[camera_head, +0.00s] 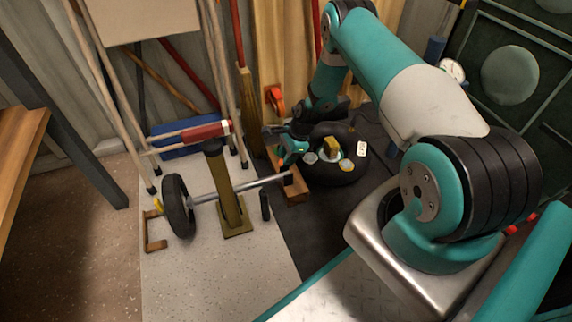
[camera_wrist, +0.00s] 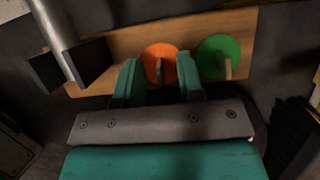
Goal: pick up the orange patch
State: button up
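The orange patch (camera_wrist: 152,52) is a round disc with a short peg standing up from its middle. It lies on a wooden board (camera_wrist: 120,37) in the wrist view. My gripper (camera_wrist: 158,82) is open, its two teal fingers apart just below the disc in the picture, roughly in line with its left and right edges. Nothing is held between them. In the head view my gripper (camera_head: 290,150) is low, by the wooden board (camera_head: 296,188).
A green disc (camera_wrist: 210,50) with its own peg lies right of the orange patch. A metal bar (camera_wrist: 55,38) with a dark block (camera_wrist: 88,62) crosses the board's left end. A black wheel (camera_head: 178,206) and a round black holder with small items (camera_head: 340,175) stand nearby.

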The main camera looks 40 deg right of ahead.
grip_shut()
jog(key=shift+r, duration=0.2)
